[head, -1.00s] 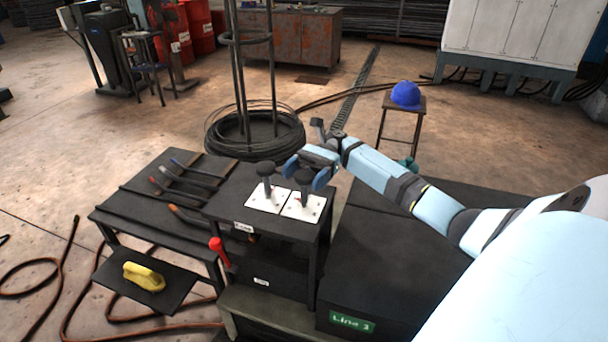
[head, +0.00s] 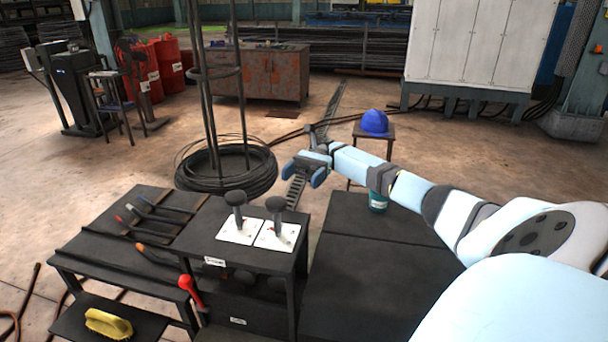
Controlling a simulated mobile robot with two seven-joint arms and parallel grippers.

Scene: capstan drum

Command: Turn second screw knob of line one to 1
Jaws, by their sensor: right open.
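Two dark screw knobs stand on white plates on a black stand. The left knob (head: 236,207) tilts slightly left; the right knob (head: 277,213) stands beside it. The left plate (head: 229,236) and right plate (head: 268,242) carry small markings that I cannot read. My right gripper (head: 303,176) is open and empty, its two blue fingers apart. In the picture it is above and right of the right knob, clear of both knobs. My left gripper is out of view.
A wire coil (head: 225,177) and a stool with a blue helmet (head: 374,122) stand behind.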

